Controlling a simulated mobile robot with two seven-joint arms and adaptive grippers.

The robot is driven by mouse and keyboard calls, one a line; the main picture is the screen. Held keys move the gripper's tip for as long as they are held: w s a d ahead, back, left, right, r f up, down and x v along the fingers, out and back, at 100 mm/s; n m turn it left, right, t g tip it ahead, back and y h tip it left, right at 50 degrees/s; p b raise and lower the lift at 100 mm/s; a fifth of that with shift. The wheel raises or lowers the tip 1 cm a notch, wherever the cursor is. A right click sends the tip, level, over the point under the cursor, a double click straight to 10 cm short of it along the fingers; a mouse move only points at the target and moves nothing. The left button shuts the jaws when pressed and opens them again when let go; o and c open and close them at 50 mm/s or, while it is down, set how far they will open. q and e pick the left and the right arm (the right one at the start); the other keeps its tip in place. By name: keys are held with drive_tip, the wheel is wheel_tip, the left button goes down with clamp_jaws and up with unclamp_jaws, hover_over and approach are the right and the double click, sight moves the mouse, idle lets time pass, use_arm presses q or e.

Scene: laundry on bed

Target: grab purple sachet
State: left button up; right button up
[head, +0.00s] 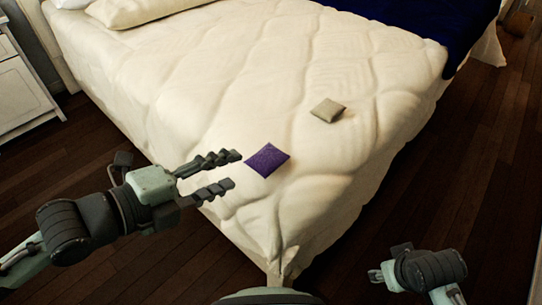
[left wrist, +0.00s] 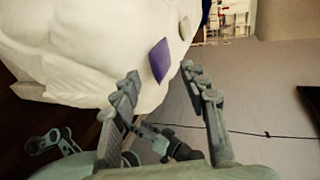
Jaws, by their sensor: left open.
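A purple sachet (head: 267,160) lies flat on the white quilt near the front corner of the bed. My left gripper (head: 231,170) is open and empty, just left of the sachet, with its fingertips pointing towards it and a small gap between. In the left wrist view the sachet (left wrist: 159,60) shows beyond the open fingers (left wrist: 163,78), a little above and left of the middle between the tips. My right arm (head: 426,270) shows at the lower right of the head view; its fingers are not clear enough to judge.
A beige sachet (head: 327,110) lies farther back on the bed (head: 220,75), to the right of the purple one. A dark blue blanket (head: 430,18) covers the far right corner. Pillows (head: 135,10) lie at the back left, and a white nightstand (head: 22,85) stands at the left.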

sight(253, 167)
use_arm(q)
drive_tip(key=shift+s+d+f+x, duration=0.1)
drive_tip(key=shift+x, duration=0.85)
drive_tip(key=shift+s+d+f+x, duration=0.1)
drive_tip(key=shift+s+x, duration=0.05)
drive_tip(key=shift+x, duration=0.8)
drive_tip(key=shift+s+f+x, duration=0.1)
drive_tip(key=shift+x, duration=0.8)
drive_tip(key=shift+c, duration=0.3)
drive_tip(key=shift+r, duration=0.1)
drive_tip(key=c, duration=0.9)
